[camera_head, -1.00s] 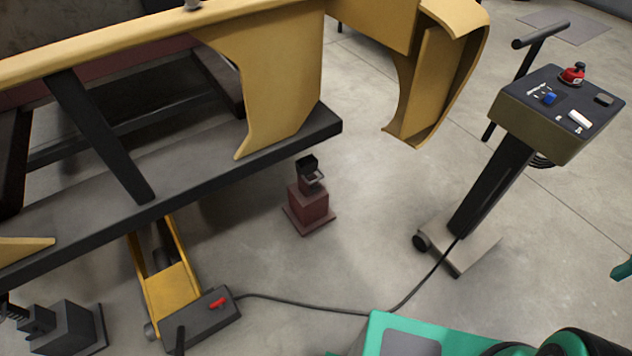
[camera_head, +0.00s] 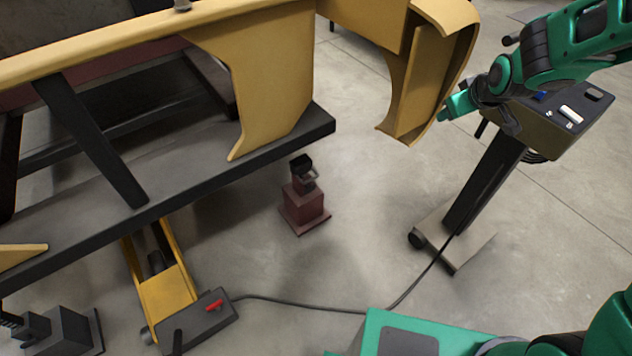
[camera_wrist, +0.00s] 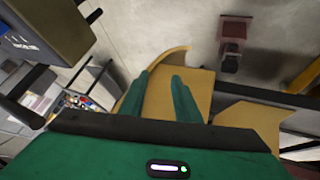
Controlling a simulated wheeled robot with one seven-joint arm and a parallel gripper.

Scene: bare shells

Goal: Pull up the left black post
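A dark grey stand (camera_head: 70,329) is at the lower left in the head view, with black parts (camera_head: 36,327) on its left side. A dark red stand (camera_head: 304,208) in the middle of the floor carries a short black post (camera_head: 302,166). It also shows at the top of the wrist view (camera_wrist: 233,28), with its black top (camera_wrist: 229,62). Which part is the left black post, I cannot tell for sure. My green gripper (camera_head: 456,106) is at the upper right, by the curved yellow panel.
A yellow body shell (camera_head: 270,80) rests on a black frame (camera_head: 240,150). A control pedestal (camera_head: 487,185) stands right, partly behind my arm. Its cable runs across the floor to a yellow jack (camera_head: 168,288) with a red switch. The floor around the red stand is clear.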

